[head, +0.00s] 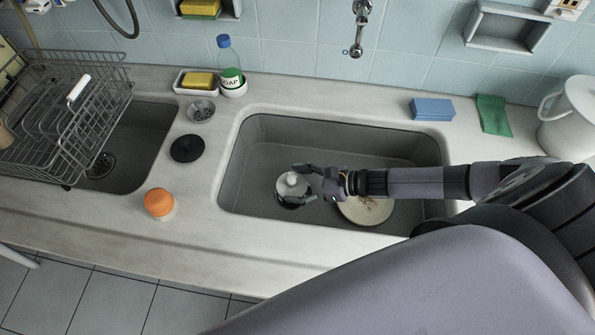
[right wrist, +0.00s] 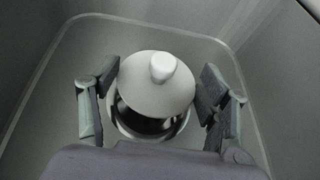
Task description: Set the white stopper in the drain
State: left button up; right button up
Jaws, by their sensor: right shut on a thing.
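The white stopper (head: 291,184), a round disc with a small knob on top, is in the right-hand basin (head: 262,157). My right gripper (head: 298,187) reaches in from the right and is shut on it, one finger on each side. In the right wrist view the stopper (right wrist: 152,88) is between the fingers with its knob up. The drain (right wrist: 148,128) shows as a dark opening with a pale metal rim under it, partly covered. The stopper looks slightly above the drain; the exact gap is hard to tell. My left gripper is not in view.
A stained plate (head: 365,211) lies in the same basin under my right arm. A black disc (head: 187,149), a metal strainer (head: 201,110) and an orange-topped jar (head: 160,203) stand on the left counter. A wire rack (head: 75,115) covers part of the left basin.

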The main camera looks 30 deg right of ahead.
jog(key=shift+f, duration=1.45)
